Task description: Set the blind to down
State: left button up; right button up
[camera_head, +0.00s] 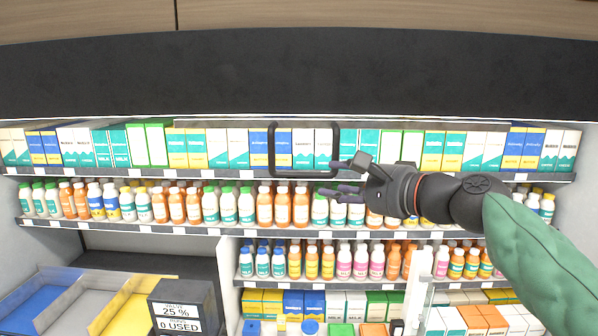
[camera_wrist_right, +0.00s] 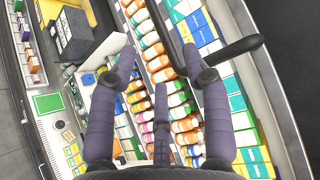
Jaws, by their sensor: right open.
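The blind's handle (camera_head: 271,150) is a black rectangular loop. It hangs in front of the top shelf, below a thin grey strip (camera_head: 400,125) under the dark canopy. The blind itself is not spread over the shelves, which show uncovered. My right gripper (camera_head: 337,180) is open, with its fingers pointing left at the handle's lower right corner. In the right wrist view, the handle (camera_wrist_right: 232,52) passes by the right-hand finger of my gripper (camera_wrist_right: 158,68). I cannot tell whether they touch. My left gripper is out of view.
Boxes (camera_head: 218,148) line the top shelf, and bottles (camera_head: 282,208) fill the shelf below. A black box (camera_head: 180,305) marked "0 USED" and blue, grey and yellow trays (camera_head: 80,300) are at the lower left. A dark canopy (camera_head: 300,80) spans above.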

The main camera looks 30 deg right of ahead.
aim_at(302, 177)
jog(key=p+x, duration=0.2)
jog(key=x, duration=0.8)
jog(key=shift+w+f+p, duration=0.15)
jog(key=shift+w+p, duration=0.1)
jog(key=shift+p, duration=0.05)
jog(key=shift+c, duration=0.3)
grip_shut()
